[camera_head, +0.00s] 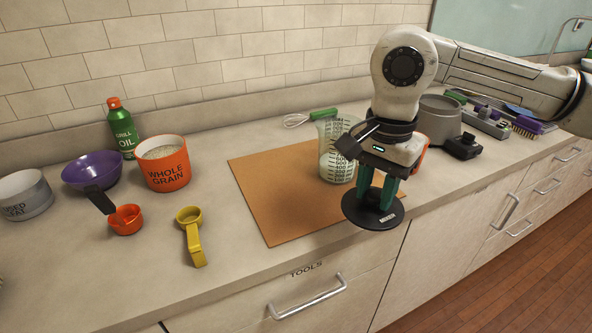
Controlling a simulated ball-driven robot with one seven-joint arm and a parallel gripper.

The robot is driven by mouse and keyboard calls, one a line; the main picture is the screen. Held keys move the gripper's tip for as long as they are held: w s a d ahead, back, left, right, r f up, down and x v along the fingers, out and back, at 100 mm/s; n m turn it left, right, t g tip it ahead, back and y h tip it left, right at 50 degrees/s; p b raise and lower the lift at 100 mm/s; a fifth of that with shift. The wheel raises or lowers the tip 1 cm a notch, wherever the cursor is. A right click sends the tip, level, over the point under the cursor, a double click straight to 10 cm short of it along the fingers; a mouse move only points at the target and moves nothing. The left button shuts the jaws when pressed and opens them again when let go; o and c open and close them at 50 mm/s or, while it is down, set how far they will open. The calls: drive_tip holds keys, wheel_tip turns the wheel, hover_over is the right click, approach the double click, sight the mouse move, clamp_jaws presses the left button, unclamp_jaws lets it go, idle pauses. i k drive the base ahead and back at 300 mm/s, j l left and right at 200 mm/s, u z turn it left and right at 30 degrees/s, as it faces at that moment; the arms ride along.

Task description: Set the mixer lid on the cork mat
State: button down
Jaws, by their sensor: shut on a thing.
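The mixer lid is a flat black disc (359,214) with a small pale label on its near side. My gripper (379,197) points down with green fingers and is shut on the middle of the lid, holding it about level. The cork mat (272,203) is a tan rectangle on the counter. The lid shows at the mat's right side, covering part of its right edge and reaching past it in the picture. I cannot tell how high the lid is above the counter. My arm comes in from the upper right.
A clear measuring jug (332,160) stands at the mat's far right, close behind my gripper. A green-handled whisk (313,116) lies behind it. Left of the mat are a yellow scoop (195,240), an orange canister (164,165) and an orange cup (126,220). The mat's left and middle are bare.

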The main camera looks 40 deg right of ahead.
sight(266, 173)
drive_tip(key=i, duration=1.05)
